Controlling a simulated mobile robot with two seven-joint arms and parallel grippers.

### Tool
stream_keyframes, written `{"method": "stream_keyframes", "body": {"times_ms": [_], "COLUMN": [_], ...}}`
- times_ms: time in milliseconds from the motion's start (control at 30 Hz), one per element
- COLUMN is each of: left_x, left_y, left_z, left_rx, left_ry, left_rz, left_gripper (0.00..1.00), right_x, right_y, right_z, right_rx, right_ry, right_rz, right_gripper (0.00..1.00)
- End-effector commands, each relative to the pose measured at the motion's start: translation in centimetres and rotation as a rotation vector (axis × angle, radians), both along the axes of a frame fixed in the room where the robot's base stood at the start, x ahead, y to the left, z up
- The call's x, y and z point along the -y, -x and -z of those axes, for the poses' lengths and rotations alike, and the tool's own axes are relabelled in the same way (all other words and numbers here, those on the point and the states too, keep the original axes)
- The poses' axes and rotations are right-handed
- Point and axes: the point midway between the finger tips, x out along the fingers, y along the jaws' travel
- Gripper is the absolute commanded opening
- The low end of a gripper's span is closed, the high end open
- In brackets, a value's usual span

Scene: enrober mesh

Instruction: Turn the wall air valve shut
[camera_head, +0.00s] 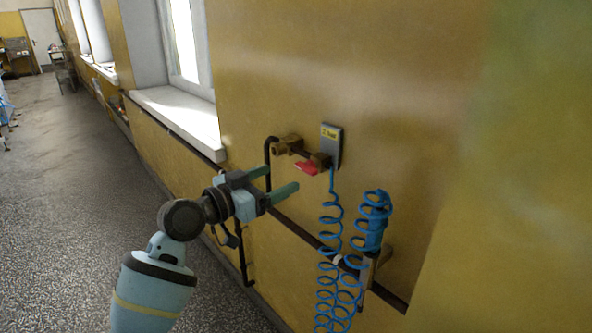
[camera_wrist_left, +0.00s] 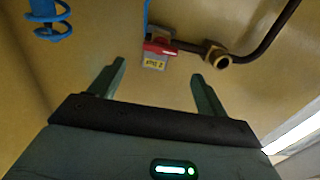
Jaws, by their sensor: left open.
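The wall air valve is brass with a red handle (camera_head: 306,168) and sits on the yellow wall, beside a grey plate with a yellow label (camera_head: 332,146). The red handle also shows in the left wrist view (camera_wrist_left: 160,47), ahead of the fingers and between their lines. My left gripper (camera_head: 281,183) is open and empty, a little left of and below the valve in the head view, with its green fingers pointing toward the wall. In the left wrist view the open fingers (camera_wrist_left: 157,85) are apart from the handle. My right gripper is not in view.
A blue coiled hose (camera_head: 330,235) hangs from the valve, and another blue coil (camera_head: 373,220) hangs on a bracket to its right. A dark pipe (camera_head: 267,152) runs along the wall. A window sill (camera_head: 180,112) juts out at the left. The floor (camera_head: 70,200) at left is clear.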

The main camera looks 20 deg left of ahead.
Motion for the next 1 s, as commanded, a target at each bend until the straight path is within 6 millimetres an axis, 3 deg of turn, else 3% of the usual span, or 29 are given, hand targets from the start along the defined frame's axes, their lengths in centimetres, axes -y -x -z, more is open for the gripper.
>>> {"method": "stream_keyframes", "body": {"times_ms": [233, 700, 1000], "left_x": [0.6, 3.9, 4.3], "left_y": [-1.0, -5.8, -6.5], "left_z": [0.0, 0.1, 0.1], "left_rx": [-0.002, -0.002, -0.002], "left_ry": [0.003, 0.002, 0.000], "left_rz": [-0.001, -0.001, -0.001], "left_gripper": [0.76, 0.76, 0.76], "right_x": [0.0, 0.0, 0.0], "right_y": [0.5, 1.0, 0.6], "right_z": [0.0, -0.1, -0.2], "right_rx": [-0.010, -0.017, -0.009], "right_ry": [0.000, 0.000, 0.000], "right_rz": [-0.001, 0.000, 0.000], "right_gripper": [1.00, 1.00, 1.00]}}
